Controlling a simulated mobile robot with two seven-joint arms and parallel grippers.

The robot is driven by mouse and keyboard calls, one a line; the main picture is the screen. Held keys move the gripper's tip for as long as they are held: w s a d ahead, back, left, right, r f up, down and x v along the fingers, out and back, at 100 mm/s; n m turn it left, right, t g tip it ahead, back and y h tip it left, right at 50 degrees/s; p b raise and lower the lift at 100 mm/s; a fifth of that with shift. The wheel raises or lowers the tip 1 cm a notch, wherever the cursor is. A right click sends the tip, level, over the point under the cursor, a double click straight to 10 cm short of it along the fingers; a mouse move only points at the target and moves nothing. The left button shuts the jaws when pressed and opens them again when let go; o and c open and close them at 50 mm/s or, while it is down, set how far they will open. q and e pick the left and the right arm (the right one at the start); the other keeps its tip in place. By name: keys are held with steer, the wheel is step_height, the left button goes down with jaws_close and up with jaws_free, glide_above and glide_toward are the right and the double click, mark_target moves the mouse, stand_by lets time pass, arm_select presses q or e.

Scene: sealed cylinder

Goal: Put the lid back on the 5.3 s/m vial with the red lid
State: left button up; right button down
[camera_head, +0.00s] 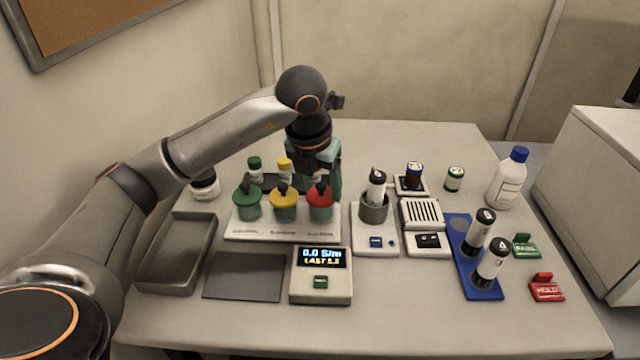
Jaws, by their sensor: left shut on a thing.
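The vial with the red lid (321,199) stands at the right end of a row on the white rack (285,236). Its red lid with a dark knob appears level with the neighbouring lids; I cannot tell whether it is fully seated. My left gripper (322,182) reaches down from above and is shut at the red lid. The fingers overlap the things behind it, so the exact hold is hard to see. A vial with a yellow lid (283,201) and one with a green lid (247,202) stand to its left. My right gripper is not in view.
White bottles with green (255,170) and yellow (285,169) caps stand behind the rack. The meter (321,287) shows 0.0 S/m. A grey tray (207,235) and dark mat (245,276) lie front left.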

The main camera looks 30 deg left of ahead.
arm_select(q)
steer(key=shift+f, duration=0.1)
stand_by(0.6)
steer(key=o, duration=1.4)
steer(key=shift+c, duration=0.2)
steer(key=shift+r+p, duration=2.6)
steer(key=shift+r, duration=0.95)
steer(key=shift+c, duration=0.2)
jaws_close()
